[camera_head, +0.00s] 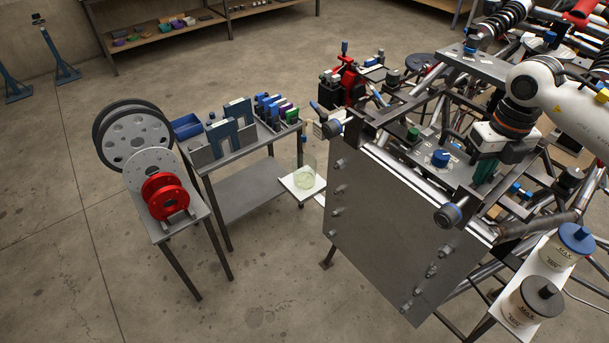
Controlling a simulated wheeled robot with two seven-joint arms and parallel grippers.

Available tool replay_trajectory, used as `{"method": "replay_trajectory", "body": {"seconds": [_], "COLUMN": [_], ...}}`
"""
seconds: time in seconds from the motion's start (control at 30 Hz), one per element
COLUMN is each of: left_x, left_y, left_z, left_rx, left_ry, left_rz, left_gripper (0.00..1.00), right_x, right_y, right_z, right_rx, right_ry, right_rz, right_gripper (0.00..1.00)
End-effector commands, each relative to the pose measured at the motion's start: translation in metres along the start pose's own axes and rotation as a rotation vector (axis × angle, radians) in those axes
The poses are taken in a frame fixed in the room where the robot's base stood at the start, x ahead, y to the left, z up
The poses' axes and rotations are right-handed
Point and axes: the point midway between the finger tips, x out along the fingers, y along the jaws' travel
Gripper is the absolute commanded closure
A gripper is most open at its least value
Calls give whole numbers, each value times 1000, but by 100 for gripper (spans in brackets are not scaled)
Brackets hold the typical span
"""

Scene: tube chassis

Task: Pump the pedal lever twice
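My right arm comes in from the right, white with a dark and orange wrist. Its gripper (490,160) is over the top deck of the tube chassis (425,160), beside a dark green part (484,172). The fingers are too small and covered to show whether they are open or touch that part. No part of the chassis can be clearly told as the pedal lever. My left gripper is not in view.
A large grey panel (395,230) covers the chassis front. Two white bottles (533,298) stand on a shelf at the lower right. A tool table (245,140) and a stand with red and grey discs (166,196) are at the left. Open floor lies at the lower left.

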Motion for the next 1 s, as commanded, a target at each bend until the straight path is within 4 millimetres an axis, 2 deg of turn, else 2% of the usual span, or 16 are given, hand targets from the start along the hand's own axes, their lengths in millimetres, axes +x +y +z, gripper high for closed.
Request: {"method": "replay_trajectory", "body": {"seconds": [0.37, 1.0], "left_x": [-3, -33], "left_y": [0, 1], "left_z": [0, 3], "left_rx": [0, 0], "left_ry": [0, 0], "left_rz": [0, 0], "left_gripper": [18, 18], "right_x": [-3, -48], "right_y": [1, 9], "right_z": [0, -5], "right_rx": [2, 1], "right_ry": [-1, -1], "right_rz": [2, 1], "right_gripper": [100, 100]}}
